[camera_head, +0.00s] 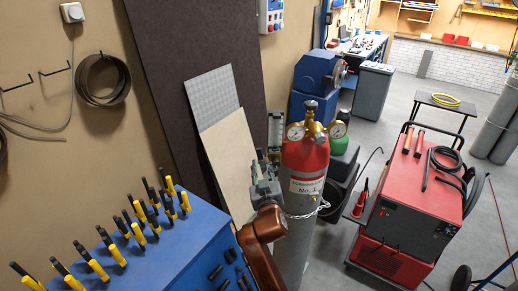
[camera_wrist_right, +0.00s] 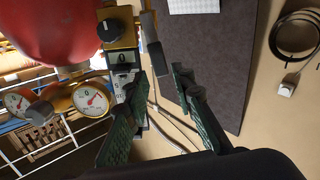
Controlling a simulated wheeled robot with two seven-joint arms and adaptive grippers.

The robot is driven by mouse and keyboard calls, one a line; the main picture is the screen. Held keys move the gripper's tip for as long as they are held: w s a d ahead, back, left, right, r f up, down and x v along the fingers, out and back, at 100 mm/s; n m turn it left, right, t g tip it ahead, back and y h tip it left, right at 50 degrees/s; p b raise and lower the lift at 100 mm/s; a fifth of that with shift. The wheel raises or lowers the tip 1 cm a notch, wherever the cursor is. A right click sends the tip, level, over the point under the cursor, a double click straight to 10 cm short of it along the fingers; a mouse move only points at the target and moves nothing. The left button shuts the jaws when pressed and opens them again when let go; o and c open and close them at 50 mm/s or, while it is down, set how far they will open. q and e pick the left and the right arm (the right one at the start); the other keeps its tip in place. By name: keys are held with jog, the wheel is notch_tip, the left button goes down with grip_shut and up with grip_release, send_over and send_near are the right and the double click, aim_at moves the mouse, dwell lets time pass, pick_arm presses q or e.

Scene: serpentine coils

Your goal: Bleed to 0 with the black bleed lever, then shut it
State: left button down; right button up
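A grey gas cylinder with a red top (camera_head: 305,160) stands upright in the head view, with a brass regulator (camera_head: 314,130) and two round gauges on top. In the right wrist view the regulator shows a brass block with a black knob (camera_wrist_right: 108,31), a small display reading 0 (camera_wrist_right: 122,58) and two gauges (camera_wrist_right: 91,98). A dark bar-like lever (camera_wrist_right: 155,52) hangs beside the block. My right gripper (camera_head: 268,163) is left of the cylinder top. Its green-padded fingers (camera_wrist_right: 160,80) are apart, with the lever's lower end near the gap; contact cannot be told. My left gripper is out of view.
A blue cabinet (camera_head: 190,245) with yellow-and-black tools stands front left. Leaning panels (camera_head: 228,150) are behind my right gripper. A chain (camera_head: 308,211) crosses the cylinder. A red welding machine (camera_head: 415,200) stands to the right, with open floor beyond.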

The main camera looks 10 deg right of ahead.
aim_at(259, 153)
jog(key=w, duration=0.2)
jog(key=w+p, duration=0.1)
jog(key=w, duration=0.2)
jog(key=w+p, duration=0.1)
jog(key=w, duration=0.1)
jog(key=shift+w+d+r, duration=0.15)
jog(key=shift+w+d, duration=0.2)
jog(key=shift+d, duration=0.05)
grip_shut()
